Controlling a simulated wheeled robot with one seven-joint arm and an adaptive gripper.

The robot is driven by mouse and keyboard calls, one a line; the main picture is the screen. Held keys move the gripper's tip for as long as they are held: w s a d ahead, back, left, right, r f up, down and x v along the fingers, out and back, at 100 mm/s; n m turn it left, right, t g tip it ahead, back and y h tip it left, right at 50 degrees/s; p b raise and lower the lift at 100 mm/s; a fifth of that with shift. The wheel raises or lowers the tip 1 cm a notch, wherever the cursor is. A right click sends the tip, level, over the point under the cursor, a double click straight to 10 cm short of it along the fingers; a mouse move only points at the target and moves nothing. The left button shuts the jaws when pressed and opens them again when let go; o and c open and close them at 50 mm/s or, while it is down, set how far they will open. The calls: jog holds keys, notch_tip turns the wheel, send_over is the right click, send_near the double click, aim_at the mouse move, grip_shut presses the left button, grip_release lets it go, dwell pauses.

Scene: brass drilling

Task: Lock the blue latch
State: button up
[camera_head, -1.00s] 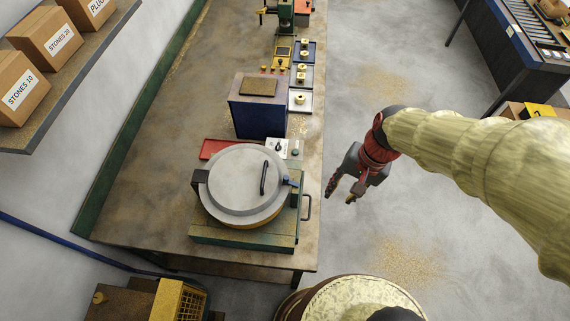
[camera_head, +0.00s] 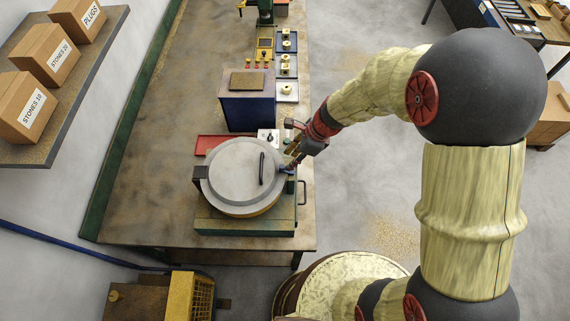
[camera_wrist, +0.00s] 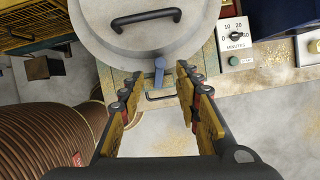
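The blue latch (camera_wrist: 159,72) sits at the rim of the round grey lid (camera_head: 235,175), on the side near my gripper. In the wrist view it hangs down from the lid's edge, just beyond and between my fingertips. In the head view the latch (camera_head: 287,170) is a small blue spot, partly hidden by my fingers. My gripper (camera_wrist: 155,88) is open, with its two yellow-padded fingers wide apart and nothing between them. In the head view my gripper (camera_head: 291,157) is at the lid's right edge. Whether a finger touches the latch cannot be told.
The lid has a dark handle (camera_wrist: 146,19). The timer box (camera_wrist: 235,37) with a dial and green button stands beside the lid. A blue box (camera_head: 250,110) stands behind.

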jog(key=x, duration=0.5)
jog(key=shift+f, duration=0.4)
jog(key=shift+c, duration=1.4)
grip_shut()
